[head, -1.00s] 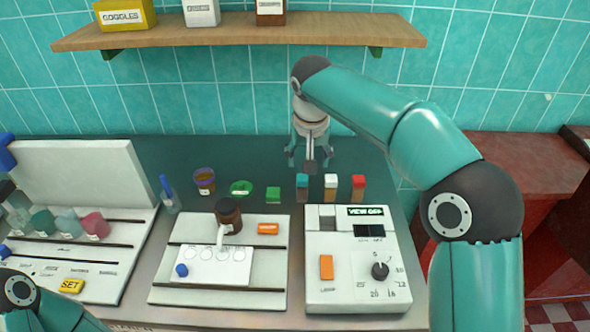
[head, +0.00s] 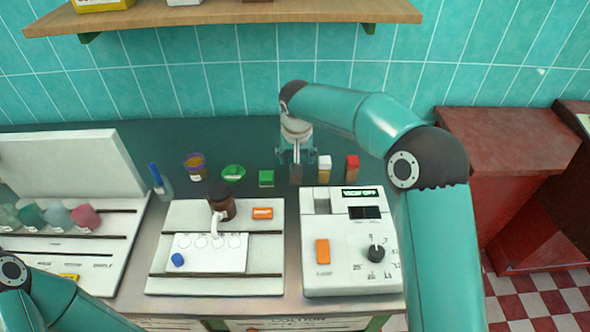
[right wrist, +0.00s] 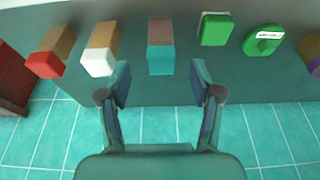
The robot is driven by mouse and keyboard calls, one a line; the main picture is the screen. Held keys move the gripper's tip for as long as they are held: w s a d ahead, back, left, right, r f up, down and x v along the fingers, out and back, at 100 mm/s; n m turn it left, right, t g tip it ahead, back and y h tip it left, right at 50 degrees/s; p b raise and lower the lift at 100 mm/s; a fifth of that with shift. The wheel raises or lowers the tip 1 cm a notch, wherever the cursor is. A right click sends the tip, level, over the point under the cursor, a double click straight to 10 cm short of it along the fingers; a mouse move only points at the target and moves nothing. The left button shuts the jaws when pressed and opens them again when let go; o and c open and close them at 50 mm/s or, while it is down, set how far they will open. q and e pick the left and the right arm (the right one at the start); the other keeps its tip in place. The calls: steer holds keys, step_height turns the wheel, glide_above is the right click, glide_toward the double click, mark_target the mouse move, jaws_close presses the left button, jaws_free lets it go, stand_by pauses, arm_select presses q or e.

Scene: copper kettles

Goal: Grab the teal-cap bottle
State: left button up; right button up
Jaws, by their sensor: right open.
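The teal-cap bottle (right wrist: 160,47) has a brown square body and a teal cap. In the right wrist view it stands at the upper middle, its cap toward my gripper. My right gripper (right wrist: 161,78) is open, with one finger on either side of the line to the cap and nothing between the fingers. In the head view my right gripper (head: 296,158) is directly over the bottle (head: 296,179) and hides its cap. My left gripper is out of view; only part of my left arm shows at lower left.
A white-cap bottle (head: 324,171) and a red-cap bottle (head: 352,170) stand close to its right. A green-cap bottle (head: 266,179) and a round green item (head: 233,174) are to its left. A white device (head: 350,270) stands in front; the tiled wall is behind.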

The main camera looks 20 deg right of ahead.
steer(key=x, duration=0.1)
steer(key=p+x, duration=0.1)
steer(key=x, duration=0.1)
steer(key=p+x, duration=0.1)
steer(key=shift+w+f, duration=0.3)
steer(key=shift+w, duration=0.1)
steer(key=shift+w+f, duration=0.1)
steer(key=shift+f, duration=0.2)
jaws_close()
steer(key=shift+r, duration=0.15)
